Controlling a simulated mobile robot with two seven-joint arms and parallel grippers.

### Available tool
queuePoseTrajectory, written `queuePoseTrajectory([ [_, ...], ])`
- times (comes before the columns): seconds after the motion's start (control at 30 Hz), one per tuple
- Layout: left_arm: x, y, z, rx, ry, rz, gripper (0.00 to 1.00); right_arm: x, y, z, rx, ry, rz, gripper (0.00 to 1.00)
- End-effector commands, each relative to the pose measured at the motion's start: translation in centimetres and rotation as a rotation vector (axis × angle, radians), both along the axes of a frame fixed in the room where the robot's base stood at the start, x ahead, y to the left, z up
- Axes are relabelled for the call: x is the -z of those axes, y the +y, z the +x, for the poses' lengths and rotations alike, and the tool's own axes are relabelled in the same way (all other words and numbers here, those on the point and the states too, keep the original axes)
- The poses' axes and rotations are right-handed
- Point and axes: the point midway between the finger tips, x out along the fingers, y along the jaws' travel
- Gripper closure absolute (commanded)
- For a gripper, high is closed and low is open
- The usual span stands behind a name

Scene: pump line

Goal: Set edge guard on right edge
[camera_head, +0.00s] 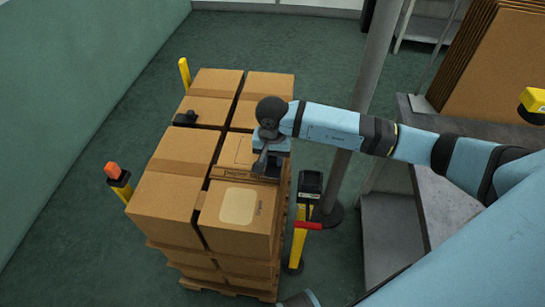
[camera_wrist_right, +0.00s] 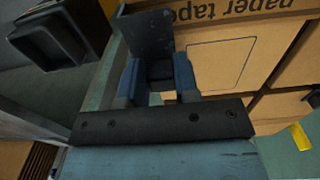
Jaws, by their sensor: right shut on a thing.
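My right gripper (camera_head: 268,166) is over the right side of the top layer of a stack of cardboard boxes (camera_head: 165,190). In the right wrist view it is shut on a dark edge guard (camera_wrist_right: 150,36), a plate held between its blue fingers. In the head view the guard is mostly hidden by the gripper, close to the stack's right edge. I cannot tell whether it touches the box. Another small black piece (camera_head: 186,118) sits at the left edge of the stack. My left gripper is not in view.
The stack stands on a wooden pallet (camera_head: 228,289). A yellow tool with a black head (camera_head: 311,183) and red handle stands right of it. A grey pole (camera_head: 376,70) rises behind. Yellow posts (camera_head: 184,75) stand at the left. A grey bench (camera_head: 440,170) is at right.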

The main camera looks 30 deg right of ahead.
Motion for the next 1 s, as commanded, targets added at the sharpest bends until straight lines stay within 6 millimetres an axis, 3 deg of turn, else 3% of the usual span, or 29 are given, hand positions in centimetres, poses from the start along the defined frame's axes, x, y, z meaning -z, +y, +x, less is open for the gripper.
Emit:
queuePoseTrajectory([
  [0.43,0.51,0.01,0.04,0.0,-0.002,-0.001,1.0,1.09,-0.06,-0.34,0.0,0.011,-0.004,1.0],
  [0.47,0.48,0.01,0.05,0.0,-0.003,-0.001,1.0,1.12,-0.06,-0.35,0.0,0.011,-0.004,0.64],
  [0.57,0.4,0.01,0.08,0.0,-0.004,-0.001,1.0,1.13,-0.07,-0.36,0.0,0.011,-0.004,0.41],
  [1.0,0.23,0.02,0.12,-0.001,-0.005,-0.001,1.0,0.68,-0.04,-0.14,0.0,0.005,-0.003,0.41],
])
